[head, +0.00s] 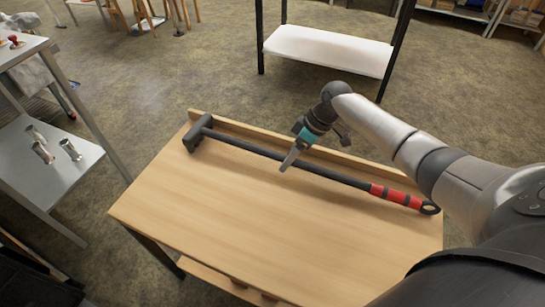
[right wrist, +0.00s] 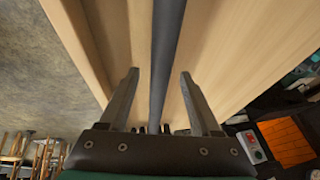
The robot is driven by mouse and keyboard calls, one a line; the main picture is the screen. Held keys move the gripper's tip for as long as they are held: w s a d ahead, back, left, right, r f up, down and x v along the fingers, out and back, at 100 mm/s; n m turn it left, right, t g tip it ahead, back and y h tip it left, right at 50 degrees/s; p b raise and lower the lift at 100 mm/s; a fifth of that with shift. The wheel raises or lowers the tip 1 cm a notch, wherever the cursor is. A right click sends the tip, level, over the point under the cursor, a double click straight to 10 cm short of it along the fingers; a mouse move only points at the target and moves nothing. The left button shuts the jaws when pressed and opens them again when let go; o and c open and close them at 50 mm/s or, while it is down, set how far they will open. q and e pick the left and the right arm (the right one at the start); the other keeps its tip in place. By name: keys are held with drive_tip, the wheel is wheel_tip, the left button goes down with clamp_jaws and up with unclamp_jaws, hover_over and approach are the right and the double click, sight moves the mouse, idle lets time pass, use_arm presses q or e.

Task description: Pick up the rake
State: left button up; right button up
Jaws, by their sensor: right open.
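The rake (head: 335,175) lies along the back edge of the wooden table. It has a long dark shaft, a dark head at the left end, and a red and black grip with a loop at the right end. My right gripper (head: 289,164) is above the middle of the shaft. In the right wrist view the two fingers of the gripper (right wrist: 158,80) are apart, with the rake's shaft (right wrist: 167,50) running between them in the picture. The fingers do not touch the shaft there. My left gripper is not in view.
The wooden table (head: 220,220) has a raised back lip (head: 235,127) close behind the rake. Its front surface is clear. A metal shelf (head: 45,160) with several small metal cylinders stands at the left. A white-topped rack (head: 330,50) stands behind the table.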

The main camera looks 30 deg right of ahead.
clamp_jaws()
idle(0.5)
idle(0.9)
